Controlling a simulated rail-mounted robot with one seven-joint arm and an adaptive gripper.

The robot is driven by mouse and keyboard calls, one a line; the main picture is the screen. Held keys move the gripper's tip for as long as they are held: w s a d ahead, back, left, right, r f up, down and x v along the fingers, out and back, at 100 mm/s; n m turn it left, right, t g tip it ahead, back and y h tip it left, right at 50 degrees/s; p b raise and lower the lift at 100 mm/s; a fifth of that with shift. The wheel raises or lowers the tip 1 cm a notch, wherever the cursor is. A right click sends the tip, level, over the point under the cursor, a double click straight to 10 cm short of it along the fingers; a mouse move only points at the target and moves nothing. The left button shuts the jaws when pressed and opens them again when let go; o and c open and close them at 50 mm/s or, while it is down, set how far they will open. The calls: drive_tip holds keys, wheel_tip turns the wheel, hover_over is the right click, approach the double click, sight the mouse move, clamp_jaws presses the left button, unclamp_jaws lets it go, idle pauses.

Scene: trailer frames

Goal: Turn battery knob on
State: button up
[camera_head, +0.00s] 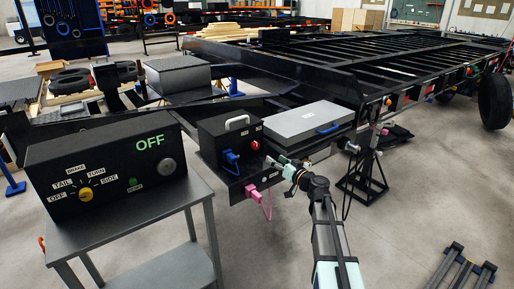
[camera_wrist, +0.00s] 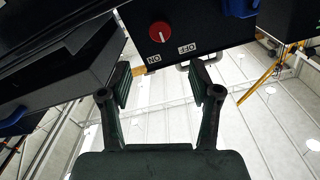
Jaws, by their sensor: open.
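The battery box (camera_head: 222,150) is black with a white handle on top, mounted at the trailer's front. Its red round knob (camera_head: 255,145) is on the box's right side in the head view. In the wrist view the knob (camera_wrist: 161,33) sits on a black face near the top, beside upside-down ON and OFF labels. A small pale mark shows on the knob; which label it points to is unclear. My gripper (camera_wrist: 160,85) is open and empty, its fingers apart below the knob in the picture and not touching it. In the head view my gripper (camera_head: 275,163) is just right of the box.
A grey case (camera_head: 308,121) with a blue handle lies right of the box. A control panel (camera_head: 105,165) reading OFF stands on a cart at left.

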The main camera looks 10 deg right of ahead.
sight(257, 147)
drive_tip(key=p+x, duration=0.1)
drive_tip(key=x, duration=1.2)
drive_tip(key=shift+w+a, duration=0.1)
drive_tip(key=c, duration=1.1)
